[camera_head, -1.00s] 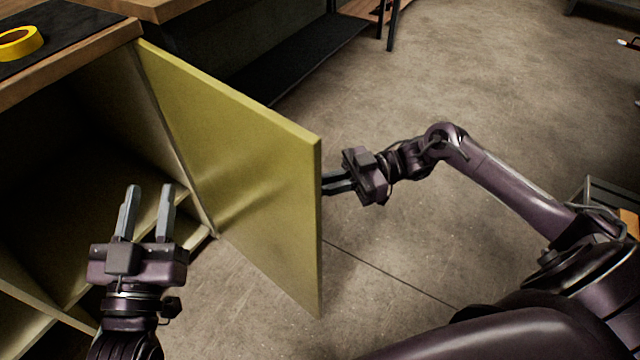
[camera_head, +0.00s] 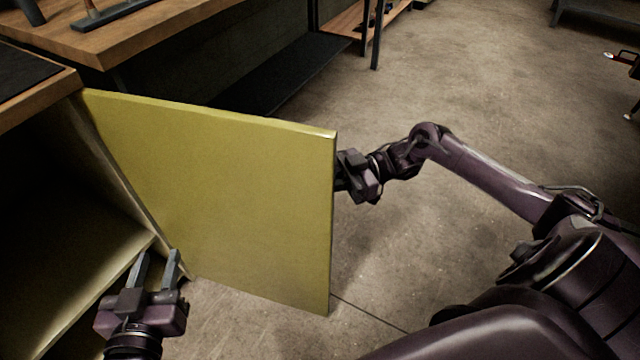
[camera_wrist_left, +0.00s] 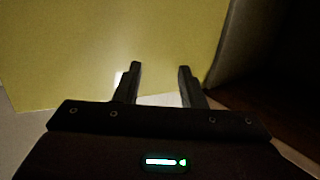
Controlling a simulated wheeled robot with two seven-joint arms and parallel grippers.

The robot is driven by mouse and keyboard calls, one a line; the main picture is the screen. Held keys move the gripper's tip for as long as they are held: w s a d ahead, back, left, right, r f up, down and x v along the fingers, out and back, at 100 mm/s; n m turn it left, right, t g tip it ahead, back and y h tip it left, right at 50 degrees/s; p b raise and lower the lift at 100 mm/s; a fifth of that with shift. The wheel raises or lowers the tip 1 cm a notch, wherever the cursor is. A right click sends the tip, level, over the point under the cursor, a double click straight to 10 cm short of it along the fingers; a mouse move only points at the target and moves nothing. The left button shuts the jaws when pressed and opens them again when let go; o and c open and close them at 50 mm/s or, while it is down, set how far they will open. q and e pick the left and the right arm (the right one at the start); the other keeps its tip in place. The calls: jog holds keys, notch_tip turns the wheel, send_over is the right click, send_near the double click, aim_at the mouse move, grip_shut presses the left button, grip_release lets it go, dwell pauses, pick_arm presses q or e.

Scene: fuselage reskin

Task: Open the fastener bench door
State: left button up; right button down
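The yellow-green door (camera_head: 225,190) of the fastener bench stands swung well out from the open cabinet (camera_head: 60,210), hinged at its left edge. My left gripper (camera_head: 159,256) is open and empty, low at the cabinet mouth near the hinge side of the door. In the left wrist view its fingers (camera_wrist_left: 158,78) are apart, with the door (camera_wrist_left: 90,45) beyond them; I cannot tell if they touch it. My right gripper (camera_head: 342,180) is at the door's free edge on the far side. Its fingertips are hidden behind the door.
The wooden bench top (camera_head: 40,93) lies above the cabinet. Another wooden workbench (camera_head: 130,30) with a dark lower shelf (camera_head: 300,70) stands behind the door. The concrete floor (camera_head: 480,100) to the right is largely clear.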

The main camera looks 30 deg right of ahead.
jog(key=shift+w+a+r, duration=0.1)
jog(key=shift+a+r, duration=0.1)
jog(key=c, duration=1.7)
grip_release()
jog(key=shift+w+a, duration=0.1)
jog(key=shift+c, duration=0.2)
jog(key=shift+o, duration=1.3)
jog(key=shift+w+a+f, duration=0.1)
jog(key=shift+w+a, duration=0.05)
jog(key=shift+a, duration=0.05)
pick_arm(q)
jog(key=shift+w+a, duration=0.15)
jog(key=shift+a, duration=0.15)
pick_arm(e)
jog(key=shift+d, duration=0.2)
pick_arm(q)
jog(key=shift+d+f, duration=0.1)
pick_arm(e)
jog(key=shift+s, duration=0.2)
